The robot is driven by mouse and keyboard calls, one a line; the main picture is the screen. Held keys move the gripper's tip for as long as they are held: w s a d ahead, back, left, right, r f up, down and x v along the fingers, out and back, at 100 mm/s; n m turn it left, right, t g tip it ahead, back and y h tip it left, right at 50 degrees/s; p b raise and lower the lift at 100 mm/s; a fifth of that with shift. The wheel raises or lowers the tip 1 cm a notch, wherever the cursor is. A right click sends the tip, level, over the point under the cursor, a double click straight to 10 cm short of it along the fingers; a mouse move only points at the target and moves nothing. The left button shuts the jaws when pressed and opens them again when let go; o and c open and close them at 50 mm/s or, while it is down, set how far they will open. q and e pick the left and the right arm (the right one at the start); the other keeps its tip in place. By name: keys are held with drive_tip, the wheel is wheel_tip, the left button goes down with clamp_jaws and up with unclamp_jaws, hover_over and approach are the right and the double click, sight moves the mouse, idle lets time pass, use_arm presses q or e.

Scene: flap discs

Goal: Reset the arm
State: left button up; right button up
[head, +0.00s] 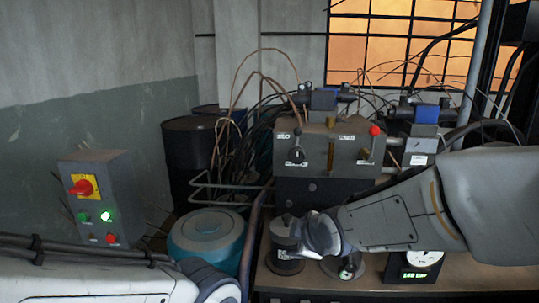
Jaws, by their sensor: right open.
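My right arm (385,220) reaches in from the right across the bench. My right gripper (318,236) is at its left end, open, with no object visible in it. It is in front of a small dark cylinder with a white label (284,235) and partly overlaps it in the picture; I cannot tell whether they touch. My left arm (90,278) crosses the bottom left corner, and its gripper is out of the picture. No flap disc can be made out.
On the bench (320,277) stand a grey valve block (345,150) with cables and a gauge box reading 140 bar (414,266). A control box with a red-yellow switch (95,195) is at left. A teal drum (205,238) and a black barrel (188,150) stand between.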

drive_tip(key=s+a+f+m+g, duration=0.1)
drive_tip(key=s+f+m+g, duration=0.15)
drive_tip(key=s, duration=0.65)
drive_tip(key=s+f+m+g+h, duration=0.1)
drive_tip(key=s+f+m+g, duration=0.2)
drive_tip(key=s, duration=0.7)
drive_tip(key=s+a+f+m+g, duration=0.1)
drive_tip(key=s+m+g, duration=0.25)
drive_tip(key=s, duration=0.55)
wheel_tip(320, 180, up, 14)
drive_tip(key=p, duration=1.4)
drive_tip(key=shift+d+f+n+h, duration=0.15)
drive_tip(key=shift+d+n+h, duration=0.15)
